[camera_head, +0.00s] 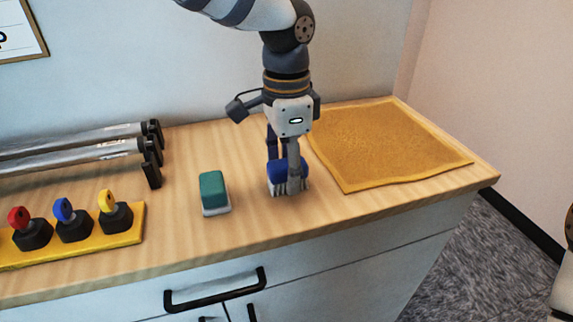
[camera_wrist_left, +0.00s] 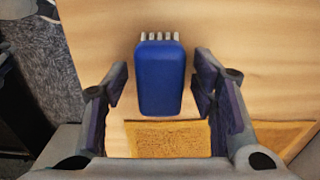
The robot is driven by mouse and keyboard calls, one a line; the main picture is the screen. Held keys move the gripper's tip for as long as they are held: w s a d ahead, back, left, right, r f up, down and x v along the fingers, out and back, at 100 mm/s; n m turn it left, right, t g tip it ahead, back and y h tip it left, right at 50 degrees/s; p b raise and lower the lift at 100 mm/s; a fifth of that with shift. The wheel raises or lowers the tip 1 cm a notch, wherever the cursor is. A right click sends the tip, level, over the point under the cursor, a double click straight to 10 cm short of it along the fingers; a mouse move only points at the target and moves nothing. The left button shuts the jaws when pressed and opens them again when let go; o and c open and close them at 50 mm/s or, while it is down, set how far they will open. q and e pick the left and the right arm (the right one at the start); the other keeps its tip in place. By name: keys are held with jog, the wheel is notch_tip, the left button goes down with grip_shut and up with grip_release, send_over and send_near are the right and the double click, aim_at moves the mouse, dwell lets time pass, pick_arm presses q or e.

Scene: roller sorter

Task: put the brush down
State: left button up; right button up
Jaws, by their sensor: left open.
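A blue brush (camera_head: 288,174) with pale bristles is on the wooden counter, left of the tan mat. It also shows in the left wrist view (camera_wrist_left: 159,78), between my fingers with gaps on both sides. My left gripper (camera_head: 288,183) reaches down over the brush with its fingers around it. In the left wrist view the fingers (camera_wrist_left: 162,100) are open and apart from the brush. My right gripper is not in view.
A tan mat (camera_head: 385,145) covers the right end of the wooden counter (camera_head: 180,245). Metal rollers (camera_head: 80,155) lie at the back left. A yellow rack (camera_head: 75,253) at the front left holds red, blue and yellow-topped pieces.

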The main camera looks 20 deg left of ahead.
pick_arm(q)
notch_tip(320, 180, up, 12)
dwell(0.3)
